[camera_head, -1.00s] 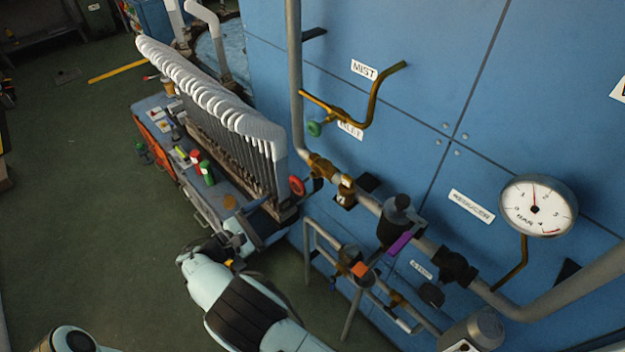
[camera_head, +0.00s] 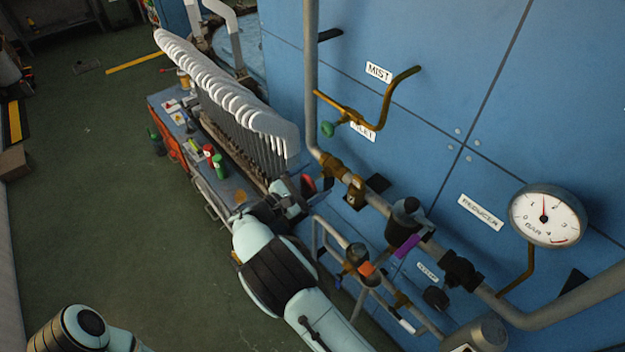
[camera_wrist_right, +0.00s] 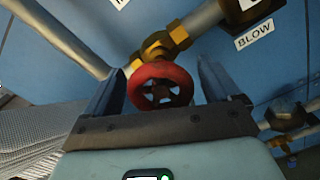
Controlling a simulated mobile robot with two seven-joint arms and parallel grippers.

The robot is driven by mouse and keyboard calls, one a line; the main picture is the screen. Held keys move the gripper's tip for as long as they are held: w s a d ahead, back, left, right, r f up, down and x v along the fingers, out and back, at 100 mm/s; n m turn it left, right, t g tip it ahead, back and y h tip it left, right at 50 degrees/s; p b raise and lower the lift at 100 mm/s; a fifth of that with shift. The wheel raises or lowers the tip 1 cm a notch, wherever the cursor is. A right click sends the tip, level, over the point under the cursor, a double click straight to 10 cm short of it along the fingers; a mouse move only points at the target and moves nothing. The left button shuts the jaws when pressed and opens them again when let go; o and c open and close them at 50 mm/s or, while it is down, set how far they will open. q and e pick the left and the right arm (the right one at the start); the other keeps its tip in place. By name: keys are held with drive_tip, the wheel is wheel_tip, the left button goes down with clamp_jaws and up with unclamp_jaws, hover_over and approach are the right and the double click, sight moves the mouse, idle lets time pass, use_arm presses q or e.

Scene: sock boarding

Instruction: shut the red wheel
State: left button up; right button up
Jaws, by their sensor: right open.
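The red wheel (camera_wrist_right: 160,86) is a small spoked handwheel on a brass valve (camera_wrist_right: 160,47), clear in the right wrist view. In the head view only part of the red wheel (camera_head: 309,185) shows, the rest hidden by my right gripper (camera_head: 298,192). My right gripper is open, with one finger on each side of the wheel. Small gaps appear between the wheel and both fingers, so I see no grip on it. My left arm shows at the bottom left of the head view, but its gripper is out of frame.
A grey pipe (camera_head: 312,85) runs down the blue wall panel (camera_head: 440,55) beside the valve. A row of white sock boards (camera_head: 225,92) stands on a bench left of my right gripper. A green handwheel (camera_head: 327,129) and a pressure gauge (camera_head: 545,215) are on the wall.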

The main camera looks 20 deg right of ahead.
drive_tip(key=shift+d, duration=0.15)
drive_tip(key=c, duration=1)
drive_tip(key=shift+f+m+b, duration=0.15)
drive_tip(key=shift+m+b, duration=0.35)
drive_tip(key=shift+c, duration=0.2)
drive_tip(key=m+b, duration=0.2)
drive_tip(key=shift+f+m+b, duration=0.1)
drive_tip(key=shift+m+b, duration=0.2)
drive_tip(key=shift+b, duration=0.05)
use_arm(q)
drive_tip(key=s+f+b, duration=0.3)
drive_tip(key=s+f, duration=0.1)
drive_tip(key=f, duration=0.3)
drive_tip(key=shift+f+g, duration=0.3)
drive_tip(key=shift+f, duration=0.1)
use_arm(e)
drive_tip(key=shift+r+m, duration=0.2)
drive_tip(key=shift+m, duration=1.5)
drive_tip(key=o, duration=1)
drive_tip(key=shift+o, duration=0.2)
